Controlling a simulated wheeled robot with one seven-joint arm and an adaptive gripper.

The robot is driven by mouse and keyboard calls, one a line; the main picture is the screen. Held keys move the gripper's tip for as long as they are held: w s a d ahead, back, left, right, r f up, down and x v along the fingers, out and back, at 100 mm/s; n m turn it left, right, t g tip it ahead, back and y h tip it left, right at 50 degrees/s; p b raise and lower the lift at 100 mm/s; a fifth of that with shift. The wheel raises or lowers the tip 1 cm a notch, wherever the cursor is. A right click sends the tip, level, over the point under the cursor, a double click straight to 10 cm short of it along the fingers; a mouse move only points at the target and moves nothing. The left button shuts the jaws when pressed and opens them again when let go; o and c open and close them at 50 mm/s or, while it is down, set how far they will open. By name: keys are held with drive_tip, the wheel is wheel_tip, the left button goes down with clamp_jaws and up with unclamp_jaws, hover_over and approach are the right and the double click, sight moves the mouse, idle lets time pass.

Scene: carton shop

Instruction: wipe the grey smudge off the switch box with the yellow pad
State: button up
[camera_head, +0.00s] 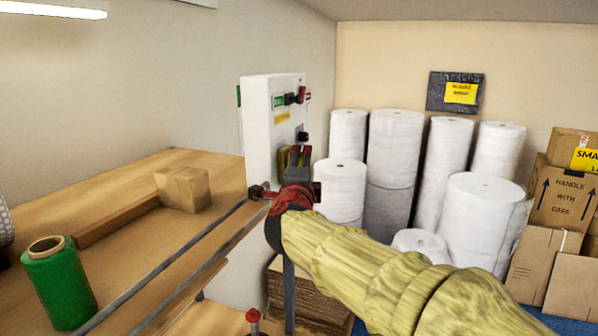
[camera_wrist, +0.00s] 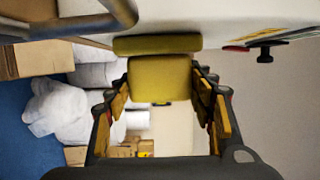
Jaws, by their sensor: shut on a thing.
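The white switch box (camera_head: 258,128) is fixed at the wall beyond the bench, and its white face also spans the top of the wrist view (camera_wrist: 220,14). My gripper (camera_head: 300,155) is at the lower part of its front face. In the wrist view my gripper (camera_wrist: 160,78) is shut on the yellow pad (camera_wrist: 160,84), a dull yellow block with a wider strip at its far end. The strip is at the box face; I cannot tell whether it touches. A bit of the pad shows in the head view (camera_head: 283,160). I cannot make out the grey smudge.
Dark knobs and a red switch (camera_head: 301,94) stand out from the box above my gripper. A wooden bench (camera_head: 130,205) with metal rails, a small carton (camera_head: 182,189) and a green film roll (camera_head: 58,283) is at left. White rolls (camera_head: 395,150) and cartons (camera_head: 565,195) stand behind at right.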

drive_tip(key=shift+w+d, duration=0.75)
drive_tip(key=shift+w, duration=1.6)
drive_tip(key=s+a, duration=0.2)
drive_tip(key=s, duration=0.5)
drive_tip(key=shift+a, duration=0.3)
drive_tip(key=shift+s+d, duration=0.1)
drive_tip(key=shift+s+d+b, duration=0.3)
drive_tip(key=shift+d+b, duration=0.05)
drive_tip(key=shift+d, duration=0.55)
drive_tip(key=shift+s+d+b, duration=0.3)
drive_tip(key=shift+s+d, duration=0.05)
drive_tip(key=shift+d, duration=0.6)
drive_tip(key=shift+s+d+b, duration=0.3)
drive_tip(key=shift+d+b, duration=0.05)
drive_tip(key=shift+d, duration=0.55)
drive_tip(key=shift+s+d+b, duration=0.25)
drive_tip(key=shift+s+d, duration=0.05)
drive_tip(key=shift+d, duration=0.4)
drive_tip(key=shift+s+d+b, duration=0.25)
drive_tip(key=shift+d, duration=0.45)
drive_tip(key=shift+r, duration=0.1)
